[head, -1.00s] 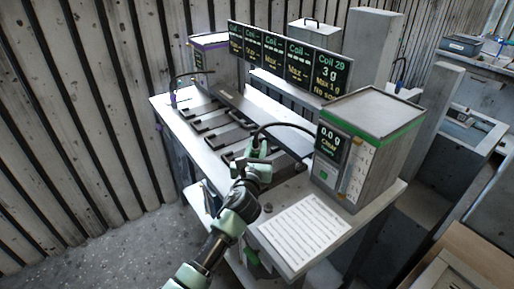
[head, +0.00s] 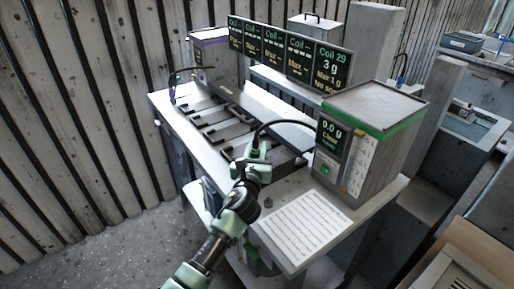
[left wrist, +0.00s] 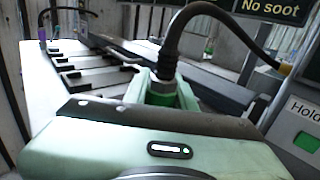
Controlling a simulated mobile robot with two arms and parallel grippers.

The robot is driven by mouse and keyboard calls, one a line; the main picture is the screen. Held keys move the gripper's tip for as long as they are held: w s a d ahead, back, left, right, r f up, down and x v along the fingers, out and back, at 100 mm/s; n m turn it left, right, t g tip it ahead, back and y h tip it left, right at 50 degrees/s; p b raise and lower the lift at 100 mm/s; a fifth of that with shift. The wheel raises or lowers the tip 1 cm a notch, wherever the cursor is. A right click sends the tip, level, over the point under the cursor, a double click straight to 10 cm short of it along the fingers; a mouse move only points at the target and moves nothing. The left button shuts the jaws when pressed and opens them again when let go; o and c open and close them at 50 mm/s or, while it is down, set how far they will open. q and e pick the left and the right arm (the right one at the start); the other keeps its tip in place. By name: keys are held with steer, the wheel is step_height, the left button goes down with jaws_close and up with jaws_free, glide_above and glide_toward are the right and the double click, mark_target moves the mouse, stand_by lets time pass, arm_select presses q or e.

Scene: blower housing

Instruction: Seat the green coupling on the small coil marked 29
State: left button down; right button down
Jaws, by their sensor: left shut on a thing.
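My left gripper (head: 257,150) is over the front right part of the bench. It is shut on the green coupling (left wrist: 160,98), which has a metal collar and a black hose rising from its top. The hose arcs right to the green-striped box. A panel (head: 328,72) marked Coil 29 reads 3 g and No soot. Dark coils (head: 222,123) lie in a row along the bench. The small coil 29 itself cannot be clearly told apart; my gripper hides the bench under the coupling. My right gripper is not in view.
The green-striped box (head: 370,130) with a 0.0 g screen stands right of my gripper. A white printed sheet (head: 300,230) lies at the bench front. A purple coupling (head: 173,93) stands at the far left by a purple-striped box (head: 212,55).

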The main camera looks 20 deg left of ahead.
mark_target(255, 157)
arm_select(q)
steer(key=shift+f, duration=0.15)
steer(key=c, duration=1.1)
jaws_free()
steer(key=shift+s, duration=0.15)
steer(key=s, duration=0.5)
steer(key=s+d, duration=0.1)
steer(key=s, duration=0.1)
steer(key=shift+s, duration=0.3)
